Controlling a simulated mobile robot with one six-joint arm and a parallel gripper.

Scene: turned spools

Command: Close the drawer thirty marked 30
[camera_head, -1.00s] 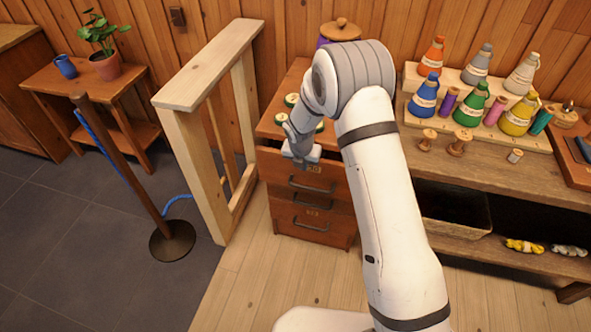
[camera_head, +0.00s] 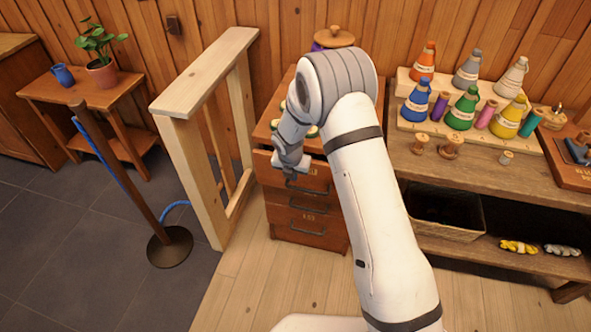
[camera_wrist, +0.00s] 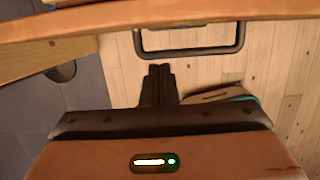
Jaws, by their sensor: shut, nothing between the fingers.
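The wooden drawer cabinet (camera_head: 275,220) stands at the centre of the head view. Its top drawer (camera_head: 310,178) looks partly pulled out, with the front standing forward of the cabinet. The small marking on it is too small to read for certain. Lower drawer fronts with dark handles show beneath it. My gripper (camera_head: 289,182) is shut and empty, pointing down at the top drawer's front. In the wrist view its dark fingers (camera_wrist: 158,70) are together, near the dark handle (camera_wrist: 190,53) but apart from it in the picture. A wooden drawer edge (camera_wrist: 150,18) crosses the top.
A pale wooden frame (camera_head: 185,130) stands close left of the cabinet, with a rope post (camera_head: 130,190) beyond it. A workbench (camera_head: 470,172) with coloured cones and spools is on the right. The wooden floor (camera_head: 235,290) in front is clear.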

